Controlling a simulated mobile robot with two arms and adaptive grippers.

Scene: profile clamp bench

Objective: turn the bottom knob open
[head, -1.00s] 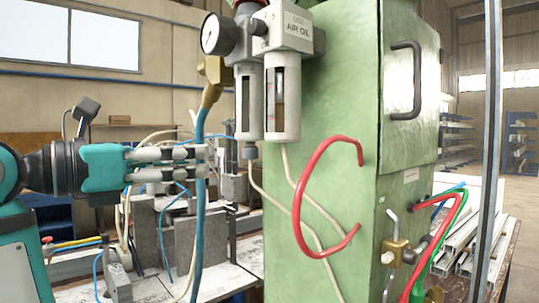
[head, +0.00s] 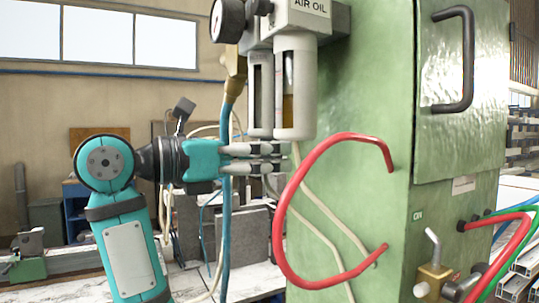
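A brass valve with a grey lever (head: 433,248) sits low on the front of the green cabinet, at the lower right. The lever tilts up and left. An "ON" label is above it. A dark round fitting (head: 462,287) is beside the valve, partly cut off by the frame. I cannot tell which of these is the bottom knob.
The green cabinet (head: 385,215) fills the right side. A red hose (head: 285,220) loops out between the gripper and valve. The air-oil filter unit (head: 295,90) hangs above the fingers. A blue hose (head: 227,220) runs down by them. Red and green hoses (head: 500,250) leave at right.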

